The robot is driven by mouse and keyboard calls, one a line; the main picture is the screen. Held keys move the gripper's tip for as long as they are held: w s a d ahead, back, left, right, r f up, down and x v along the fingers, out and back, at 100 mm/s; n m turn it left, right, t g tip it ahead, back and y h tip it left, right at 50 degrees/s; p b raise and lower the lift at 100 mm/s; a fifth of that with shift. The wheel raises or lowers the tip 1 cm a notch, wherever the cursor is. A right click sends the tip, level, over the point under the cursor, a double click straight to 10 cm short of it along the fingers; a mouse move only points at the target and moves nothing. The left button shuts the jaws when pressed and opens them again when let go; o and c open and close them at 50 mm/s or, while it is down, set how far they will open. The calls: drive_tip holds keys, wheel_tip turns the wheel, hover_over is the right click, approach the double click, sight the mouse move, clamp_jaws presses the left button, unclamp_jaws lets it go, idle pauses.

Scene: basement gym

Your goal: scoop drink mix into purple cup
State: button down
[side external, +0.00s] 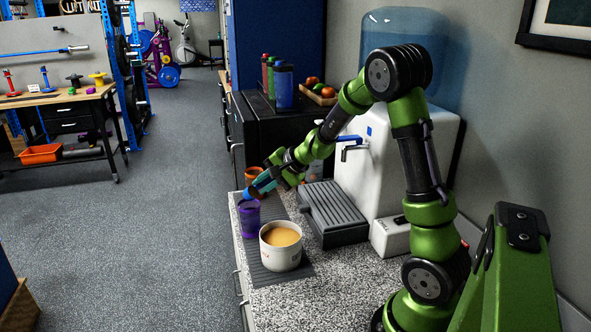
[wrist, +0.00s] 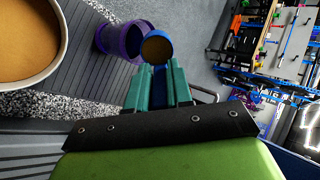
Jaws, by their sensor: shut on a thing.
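The purple cup (side external: 249,220) stands upright on the dark ribbed mat. In the wrist view the purple cup (wrist: 112,40) lies just left of the scoop. The white tub (side external: 281,256) of tan drink mix stands in front of it; its rim and mix fill the upper left of the wrist view (wrist: 52,72). My gripper (side external: 273,178) is shut on the handle of a blue scoop (side external: 262,184). In the wrist view my gripper (wrist: 158,84) has its teal fingers around the handle, and the scoop bowl (wrist: 157,47) holds tan mix. The scoop is above the cup's mouth level, near its rim.
A grey drip tray (side external: 333,212) and a white water dispenser (side external: 395,165) are to the right. Several bottles (side external: 283,85) stand on the black cabinet behind. The counter's left edge is close to the cup.

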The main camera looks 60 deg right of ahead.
drive_tip(key=shift+s+d+f+t, duration=0.1)
drive_tip(key=shift+s+f+t, duration=0.3)
drive_tip(key=shift+t, duration=0.5)
drive_tip(key=t, duration=0.1)
drive_tip(key=f+t, duration=0.1)
drive_tip(key=shift+s+f+t+y, duration=0.2)
drive_tip(key=shift+s+t+y, duration=0.05)
drive_tip(key=shift+t+y, duration=0.05)
drive_tip(key=shift+f+t, duration=0.2)
drive_tip(key=shift+t, duration=0.6)
drive_tip(key=shift+s, duration=0.1)
drive_tip(key=shift+r, duration=0.1)
